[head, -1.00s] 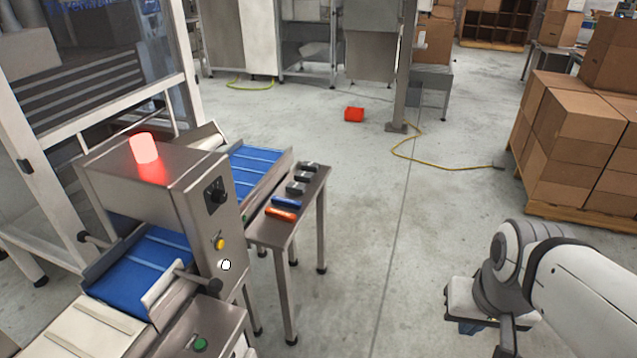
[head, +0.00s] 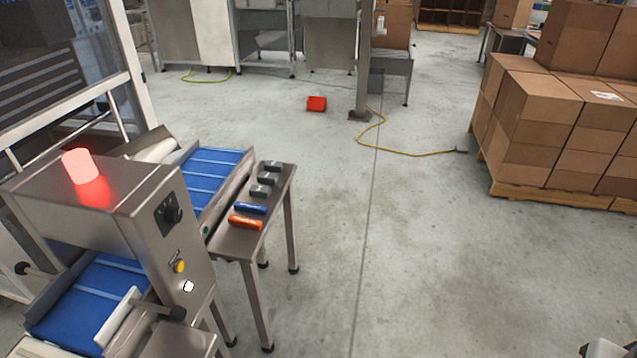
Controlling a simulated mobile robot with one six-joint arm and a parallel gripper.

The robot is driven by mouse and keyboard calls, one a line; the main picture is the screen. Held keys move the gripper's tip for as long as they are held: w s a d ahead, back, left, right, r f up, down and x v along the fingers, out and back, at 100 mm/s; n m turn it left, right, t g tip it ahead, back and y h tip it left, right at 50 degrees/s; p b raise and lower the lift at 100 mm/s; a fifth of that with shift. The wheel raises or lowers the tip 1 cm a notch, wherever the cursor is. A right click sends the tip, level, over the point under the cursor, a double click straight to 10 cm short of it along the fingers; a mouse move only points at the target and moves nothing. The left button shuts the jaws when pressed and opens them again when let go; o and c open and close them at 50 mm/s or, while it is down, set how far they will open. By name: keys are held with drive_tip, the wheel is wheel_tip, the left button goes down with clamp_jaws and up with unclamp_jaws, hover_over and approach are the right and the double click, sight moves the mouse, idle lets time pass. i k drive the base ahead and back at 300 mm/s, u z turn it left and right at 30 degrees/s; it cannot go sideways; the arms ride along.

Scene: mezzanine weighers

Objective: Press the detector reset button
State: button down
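The detector (head: 95,215) is a brushed steel housing over a blue belt at the left, with a glowing red lamp (head: 81,166) on top. I cannot read any label that tells which is the reset button. Nothing touches these controls. My gripper is not in view; only a small white piece of my arm shows at the bottom right corner, well away from the detector.
A narrow steel side table (head: 242,240) beside the detector holds an orange tool (head: 246,223), a blue one (head: 250,208) and dark blocks. Boxes on a pallet (head: 550,196) stand right. A red object (head: 316,103) and yellow cable (head: 415,150) lie behind. The middle floor is clear.

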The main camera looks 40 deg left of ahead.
sight(180, 265)
drive_tip(key=z, duration=0.15)
drive_tip(key=k, duration=1.4)
drive_tip(key=u, duration=0.8)
drive_tip(key=i, duration=1)
drive_tip(key=u, duration=0.05)
